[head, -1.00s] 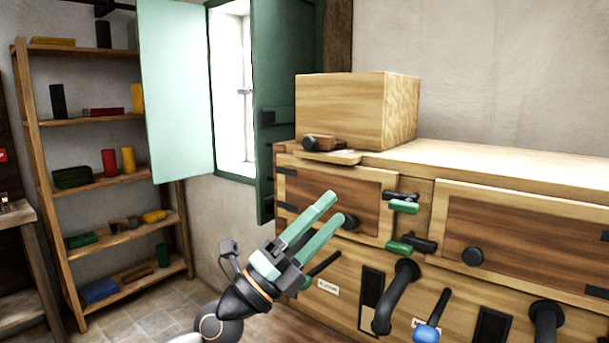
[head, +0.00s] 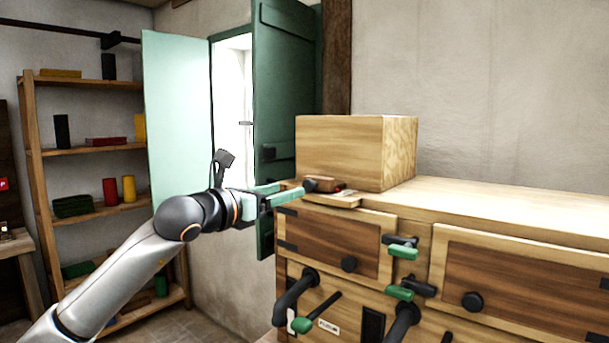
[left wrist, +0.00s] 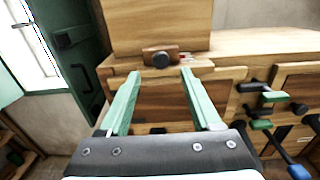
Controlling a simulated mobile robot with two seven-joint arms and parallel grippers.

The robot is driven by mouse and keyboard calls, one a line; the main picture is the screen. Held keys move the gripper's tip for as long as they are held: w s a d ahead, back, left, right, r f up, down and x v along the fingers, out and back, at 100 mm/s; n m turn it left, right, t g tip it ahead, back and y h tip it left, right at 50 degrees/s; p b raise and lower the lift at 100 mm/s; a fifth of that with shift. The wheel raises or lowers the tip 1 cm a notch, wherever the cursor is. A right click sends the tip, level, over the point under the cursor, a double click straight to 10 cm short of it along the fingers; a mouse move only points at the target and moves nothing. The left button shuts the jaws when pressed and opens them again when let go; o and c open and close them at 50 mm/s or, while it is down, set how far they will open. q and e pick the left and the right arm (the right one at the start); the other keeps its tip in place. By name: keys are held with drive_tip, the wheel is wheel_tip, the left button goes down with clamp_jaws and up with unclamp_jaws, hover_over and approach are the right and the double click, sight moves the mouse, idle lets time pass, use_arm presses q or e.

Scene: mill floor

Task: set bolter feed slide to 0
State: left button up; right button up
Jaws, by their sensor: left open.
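What looks like the feed slide is a small reddish-brown wooden piece (head: 333,188) with a dark round knob (head: 310,185), at the foot of a pale wooden box (head: 345,150) on the cabinet. It rests over a small wooden ledge (head: 330,201). In the left wrist view the knob (left wrist: 160,59) faces me, just beyond and between the fingertips. My left gripper (head: 288,194) is open and empty, its green fingers pointing at the knob from the left. In the left wrist view the gripper (left wrist: 160,74) spans the knob's width. No scale marking is readable. My right gripper is out of view.
The wooden cabinet (head: 500,205) has doors, green-handled latches (head: 403,252) and dark curved handles (head: 295,290) on its front. An open green shutter (head: 285,90) stands close behind my left gripper. A shelf (head: 95,150) with coloured objects is at the left.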

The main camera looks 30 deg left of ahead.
sight(307, 185)
use_arm(q)
drive_tip(key=w, duration=0.2)
drive_tip(key=w+p, duration=0.1)
drive_tip(key=w, duration=0.1)
drive_tip(key=w+p, duration=0.1)
drive_tip(key=w, duration=0.1)
drive_tip(key=shift+w+d+r, duration=0.15)
drive_tip(key=shift+d, duration=0.1)
drive_tip(key=shift+w+d+p, duration=0.1)
drive_tip(key=shift+w+p, duration=0.2)
drive_tip(key=shift+w, duration=0.35)
drive_tip(key=shift+c, duration=0.2)
clamp_jaws()
drive_tip(key=shift+f, duration=0.2)
